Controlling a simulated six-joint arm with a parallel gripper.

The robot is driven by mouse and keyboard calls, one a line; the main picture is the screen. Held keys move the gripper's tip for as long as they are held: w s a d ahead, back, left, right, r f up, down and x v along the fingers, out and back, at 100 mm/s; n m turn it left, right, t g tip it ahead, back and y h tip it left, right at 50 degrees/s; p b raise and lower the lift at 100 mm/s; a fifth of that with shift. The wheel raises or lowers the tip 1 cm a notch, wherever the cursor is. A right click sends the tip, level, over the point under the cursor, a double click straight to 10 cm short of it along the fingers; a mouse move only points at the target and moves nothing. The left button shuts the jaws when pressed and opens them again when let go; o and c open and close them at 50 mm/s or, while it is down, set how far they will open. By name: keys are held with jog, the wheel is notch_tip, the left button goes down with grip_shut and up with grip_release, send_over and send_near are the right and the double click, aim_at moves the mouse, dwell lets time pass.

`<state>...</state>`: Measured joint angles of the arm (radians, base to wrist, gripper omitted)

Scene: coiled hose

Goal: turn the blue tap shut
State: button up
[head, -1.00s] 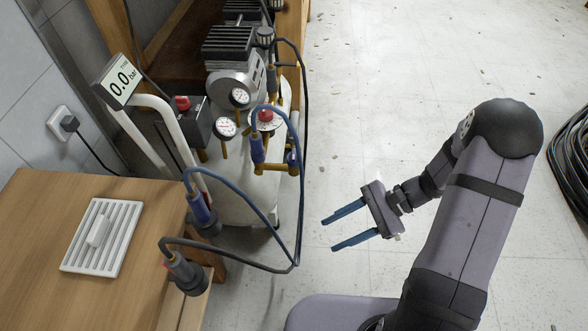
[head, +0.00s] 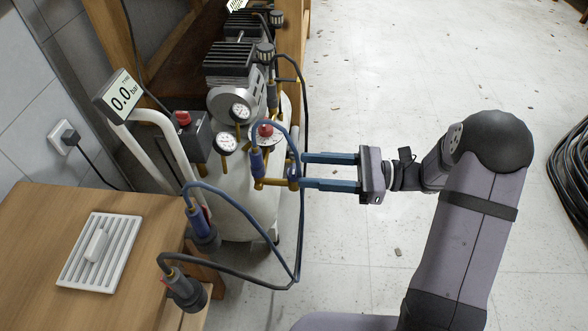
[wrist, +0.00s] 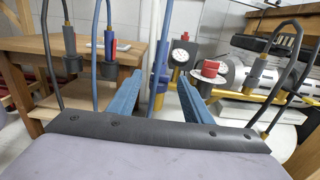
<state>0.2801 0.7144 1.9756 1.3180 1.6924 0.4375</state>
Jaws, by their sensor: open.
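The blue tap (head: 292,166) sits on the brass pipe (head: 270,183) at the right side of the white compressor tank. My gripper (head: 300,170) is open, and its two blue fingers reach left to the tap, one on the far side and one on the near side. I cannot tell whether either finger touches it. In the wrist view, blue and brass parts (wrist: 159,82) show in the gap between the fingers; the tap and the blue hose fitting (head: 257,163) are hard to tell apart there. The fingertips partly cover the tap in the head view.
A blue hose (head: 250,217) and a dark hose (head: 225,270) hang in loops close to the tap. Gauges (head: 225,142) and a red knob (head: 265,129) stand above the tank. A wooden table (head: 130,210) is at left.

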aim_at(296, 169)
jog(key=shift+a+b, duration=0.6)
jog(key=shift+a, duration=1.65)
jog(key=shift+c, duration=0.6)
jog(key=c, duration=0.9)
